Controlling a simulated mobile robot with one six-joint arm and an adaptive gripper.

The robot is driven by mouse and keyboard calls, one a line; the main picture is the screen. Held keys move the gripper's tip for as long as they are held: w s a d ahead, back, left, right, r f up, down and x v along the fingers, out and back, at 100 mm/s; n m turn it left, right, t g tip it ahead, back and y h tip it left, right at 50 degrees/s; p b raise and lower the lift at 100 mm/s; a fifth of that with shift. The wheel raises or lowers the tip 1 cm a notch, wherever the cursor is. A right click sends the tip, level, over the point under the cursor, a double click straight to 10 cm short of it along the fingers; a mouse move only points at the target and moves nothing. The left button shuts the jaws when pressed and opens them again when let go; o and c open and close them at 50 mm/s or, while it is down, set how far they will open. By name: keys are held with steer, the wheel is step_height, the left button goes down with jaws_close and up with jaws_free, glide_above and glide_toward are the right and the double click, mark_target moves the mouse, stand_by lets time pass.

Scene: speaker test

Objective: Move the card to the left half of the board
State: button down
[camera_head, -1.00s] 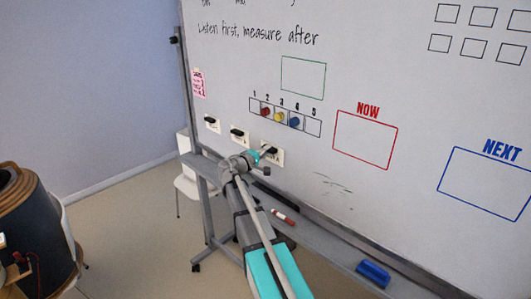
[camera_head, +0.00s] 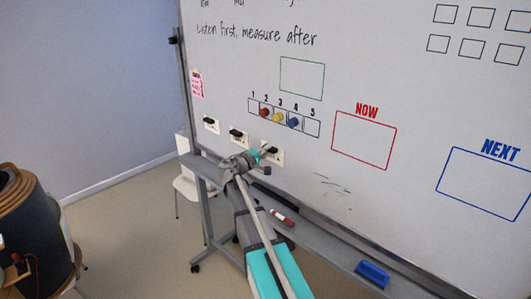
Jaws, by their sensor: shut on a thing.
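My gripper (camera_head: 267,150) is at the lower left of the whiteboard (camera_head: 410,85). It is shut at the black magnet on the rightmost white card (camera_head: 277,158), which lies against the board. The fingertips are small here and partly hidden by my wrist. Two similar white cards with black magnets hang to its left, a middle card (camera_head: 239,142) and a left card (camera_head: 211,129). A pink card (camera_head: 196,84) is near the board's left edge.
A numbered strip (camera_head: 311,128) with red, yellow and blue magnets is above my gripper. Red NOW (camera_head: 364,154) and blue NEXT (camera_head: 485,190) boxes are to the right. The tray below holds a red marker (camera_head: 283,217) and a blue eraser (camera_head: 373,273). A white chair (camera_head: 186,189) stands behind.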

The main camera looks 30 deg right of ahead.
stand_by(0.3)
steer(key=c, duration=0.5)
jaws_free()
steer(key=shift+c, duration=0.2)
steer(key=shift+o, duration=0.2)
steer(key=o, duration=0.4)
steer(key=shift+c, duration=0.2)
steer(key=shift+a, duration=0.1)
steer(key=v, duration=0.6)
steer(key=shift+a, duration=0.35)
steer(key=shift+s, duration=0.1)
